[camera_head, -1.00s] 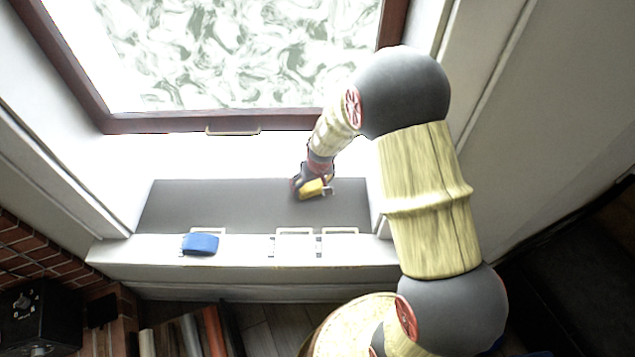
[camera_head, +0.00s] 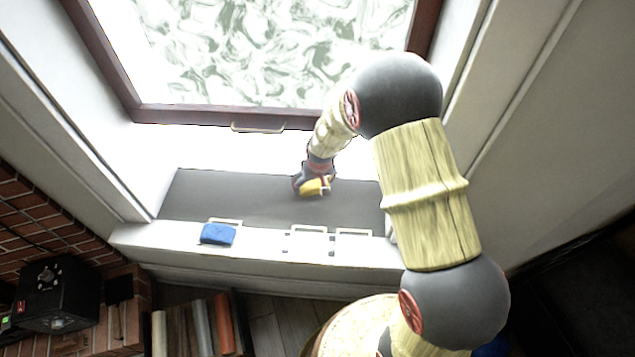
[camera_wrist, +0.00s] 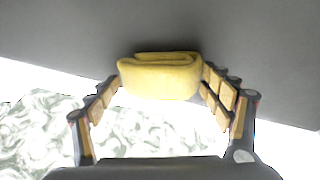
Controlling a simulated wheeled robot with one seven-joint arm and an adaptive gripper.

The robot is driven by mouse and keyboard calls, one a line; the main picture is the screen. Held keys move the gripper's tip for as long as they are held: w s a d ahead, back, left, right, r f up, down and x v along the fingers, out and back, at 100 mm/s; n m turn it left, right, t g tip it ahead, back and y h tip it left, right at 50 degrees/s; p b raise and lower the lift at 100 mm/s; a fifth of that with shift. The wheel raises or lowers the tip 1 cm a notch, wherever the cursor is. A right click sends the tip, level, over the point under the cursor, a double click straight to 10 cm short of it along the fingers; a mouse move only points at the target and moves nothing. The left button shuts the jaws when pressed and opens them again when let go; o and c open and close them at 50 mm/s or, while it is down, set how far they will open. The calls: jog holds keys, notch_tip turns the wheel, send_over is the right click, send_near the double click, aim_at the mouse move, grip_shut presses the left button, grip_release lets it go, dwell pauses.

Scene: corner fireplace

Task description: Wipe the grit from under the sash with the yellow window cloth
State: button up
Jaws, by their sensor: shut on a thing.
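The yellow window cloth (camera_head: 318,187) is folded and held in my gripper (camera_head: 313,183), over the dark grey sill strip (camera_head: 235,202) below the sash (camera_head: 225,118). In the wrist view the folded cloth (camera_wrist: 160,78) sits between the two fingers of my gripper (camera_wrist: 160,88), which is shut on it. The cloth is at or very near the grey surface; I cannot tell whether it touches. I cannot make out any grit. My gripper hides part of the cloth in the head view.
A blue cloth or sponge (camera_head: 217,234) lies on the white front ledge (camera_head: 265,243) at left. Pale frames or handles (camera_head: 310,230) sit to its right. A black box (camera_head: 58,295) stands at lower left by the bricks. The left part of the grey strip is clear.

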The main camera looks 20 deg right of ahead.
jog(key=shift+s+f, duration=0.15)
jog(key=shift+s, duration=0.05)
jog(key=shift+w+r+p, duration=0.15)
jog(key=shift+r+p, duration=1.95)
jog(key=shift+r, duration=0.95)
jog(key=shift+r+p, duration=1)
jog(key=shift+r, duration=0.6)
